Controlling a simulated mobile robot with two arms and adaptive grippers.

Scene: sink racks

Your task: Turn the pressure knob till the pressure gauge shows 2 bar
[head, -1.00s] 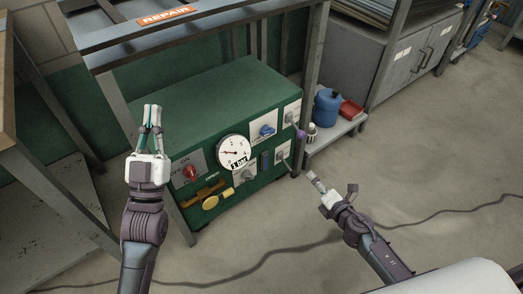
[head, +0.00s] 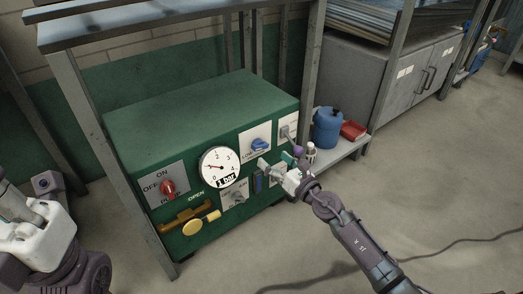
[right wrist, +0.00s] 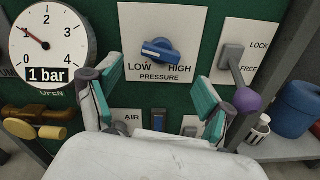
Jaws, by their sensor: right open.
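The blue pressure knob (head: 260,144) sits on a white LOW–HIGH plate on the green machine's front; it also shows in the right wrist view (right wrist: 160,52). The round white pressure gauge (head: 220,167) is left of it, also in the right wrist view (right wrist: 45,42); its red needle points at 1 and its label reads "1 bar". My right gripper (head: 281,162) is open and empty, just in front of the panel. In the right wrist view its teal-padded fingers (right wrist: 158,88) are spread wide, with the knob between and above them, apart from both. My left gripper (head: 38,235) is partly cut off at the left edge.
A lever with a purple ball (right wrist: 246,98) is right of the knob, close to my right finger. A red switch (head: 168,188) and a yellow valve handle (head: 195,227) are at the panel's left. A blue canister (head: 327,128) and a red tray (head: 353,130) stand on a low shelf.

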